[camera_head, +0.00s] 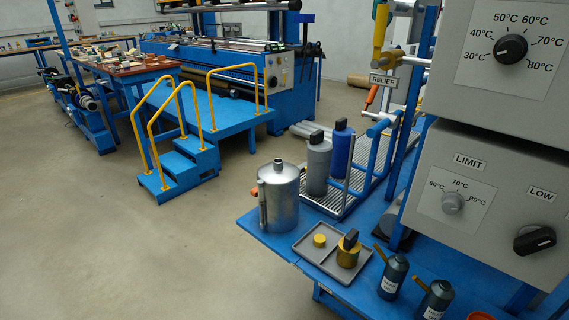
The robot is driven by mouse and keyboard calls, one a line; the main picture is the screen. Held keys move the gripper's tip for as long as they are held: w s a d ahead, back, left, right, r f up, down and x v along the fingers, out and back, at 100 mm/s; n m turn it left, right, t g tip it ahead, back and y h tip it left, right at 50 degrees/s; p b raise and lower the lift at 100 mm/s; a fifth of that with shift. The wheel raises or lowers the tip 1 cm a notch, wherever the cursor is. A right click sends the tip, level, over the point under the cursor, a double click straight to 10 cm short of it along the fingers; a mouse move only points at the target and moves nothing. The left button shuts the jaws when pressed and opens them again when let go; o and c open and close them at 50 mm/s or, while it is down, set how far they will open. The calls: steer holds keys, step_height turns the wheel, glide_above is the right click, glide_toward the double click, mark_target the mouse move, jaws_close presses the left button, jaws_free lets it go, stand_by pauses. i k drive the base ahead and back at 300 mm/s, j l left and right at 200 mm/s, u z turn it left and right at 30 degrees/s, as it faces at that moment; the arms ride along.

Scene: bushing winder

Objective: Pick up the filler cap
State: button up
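A small round yellow cap (319,240), which looks like the filler cap, lies in the left compartment of a grey tray (306,260). A larger yellow, brass-like piece (347,257) with a black upright grip stands in the right compartment. I cannot tell for sure which of the two is the filler cap. A silver canister (279,200) with an open neck stands just behind the tray. My gripper is not in view.
The tray sits on a blue bench (262,240). Two dark bottles (393,277) with yellow spouts stand right of it. Grey (317,165) and blue (341,150) containers stand on a grate behind. A control box (480,190) overhangs the right side. The floor at left is clear.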

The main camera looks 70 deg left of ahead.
mark_target(319, 239)
steer(key=u, duration=2.3)
